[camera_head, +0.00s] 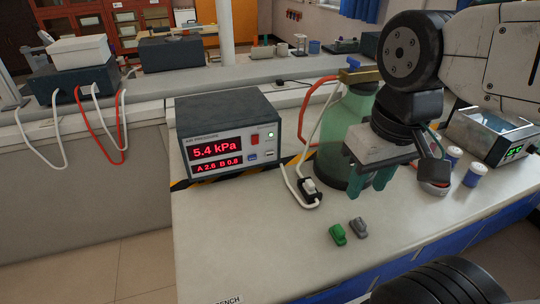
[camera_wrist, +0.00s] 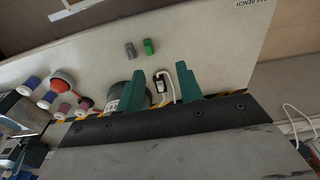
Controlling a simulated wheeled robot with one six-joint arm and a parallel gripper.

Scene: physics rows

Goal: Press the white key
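The dark air pressure box (camera_head: 228,135) stands on the bench in the head view, with a red display reading 5.4 kPa. At the right of its front are a red key (camera_head: 255,139), a blue key (camera_head: 252,156), a small white round spot (camera_head: 271,134) and a small whitish key (camera_head: 269,152); which is the white key is hard to tell at this size. My gripper (camera_head: 368,190) hangs over the bench right of the box, apart from it, in front of the green bottle. Its green fingers are apart and empty, also in the wrist view (camera_wrist: 160,72). The box front is not visible there.
A green bottle (camera_head: 334,130) with a red hose stands behind my gripper. A black socket with a white plug (camera_head: 310,190) and cable lie between box and gripper. Green (camera_head: 338,234) and grey (camera_head: 360,227) clips lie in front. Blue-white jars (camera_head: 474,174) stand right. The bench before the box is clear.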

